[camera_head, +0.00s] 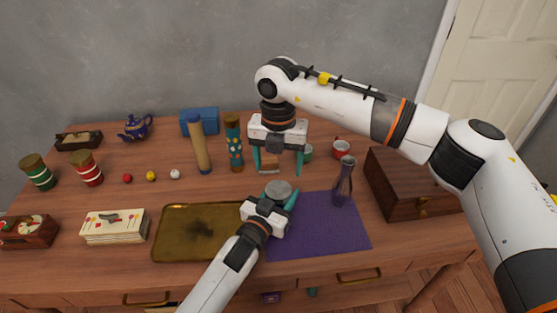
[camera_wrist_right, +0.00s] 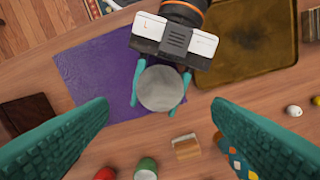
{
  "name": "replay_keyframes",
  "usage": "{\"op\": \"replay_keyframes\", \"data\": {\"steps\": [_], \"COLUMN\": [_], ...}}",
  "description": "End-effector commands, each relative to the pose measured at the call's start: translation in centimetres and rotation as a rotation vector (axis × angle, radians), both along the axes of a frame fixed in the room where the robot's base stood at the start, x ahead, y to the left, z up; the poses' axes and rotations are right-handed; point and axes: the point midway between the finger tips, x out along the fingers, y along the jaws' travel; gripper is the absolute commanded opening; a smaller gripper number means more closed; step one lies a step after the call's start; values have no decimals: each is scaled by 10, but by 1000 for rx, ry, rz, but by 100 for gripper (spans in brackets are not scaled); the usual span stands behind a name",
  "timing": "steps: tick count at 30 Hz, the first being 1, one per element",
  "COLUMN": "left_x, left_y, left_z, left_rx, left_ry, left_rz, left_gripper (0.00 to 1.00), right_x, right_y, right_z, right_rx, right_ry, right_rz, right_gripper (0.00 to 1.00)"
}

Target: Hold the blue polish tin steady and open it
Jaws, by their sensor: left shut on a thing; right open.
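The tin (camera_head: 278,187) shows as a round thing with a flat grey top; its side is mostly hidden, so I see no blue on it. My left gripper (camera_head: 280,198) is shut around it at the upper left of the purple mat (camera_head: 325,235). In the right wrist view the grey top of the tin (camera_wrist_right: 161,88) sits between the teal fingers of my left gripper (camera_wrist_right: 162,84). My right gripper (camera_head: 278,164) is open and empty, pointing down above and behind the tin. Its spread fingers (camera_wrist_right: 160,108) flank the tin in the wrist view without touching it.
A purple vase (camera_head: 343,185) stands on the mat's right, near a wooden chest (camera_head: 400,190). A brass tray (camera_head: 185,238) lies left of my left gripper. A patterned cylinder (camera_head: 234,148) and tan cylinder (camera_head: 200,148) stand behind. A red cup (camera_head: 341,148) is right of my right gripper.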

Motion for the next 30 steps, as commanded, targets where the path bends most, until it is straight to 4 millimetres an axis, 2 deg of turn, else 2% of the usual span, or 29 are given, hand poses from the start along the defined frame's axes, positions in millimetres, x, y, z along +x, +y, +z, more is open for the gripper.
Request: {"op": "replay_keyframes", "data": {"steps": [5,15,21,30], "left_x": [0,0,0,0], "left_y": [1,1,1,1], "left_z": [-1,0,0,0], "left_rx": [1,1,1,2], "left_ry": [0,0,0,-1], "left_rz": [1,1,1,1], "left_gripper": [0,0,0,0], "right_x": [0,-1,-1,0], "right_y": [0,0,0,0], "right_z": [-3,-53,-73,-77], "right_rx": [-1,0,0,0], "right_ry": [1,3,2,0], "right_rz": [-75,-75,-74,-74], "right_gripper": [74,74,74,74]}}
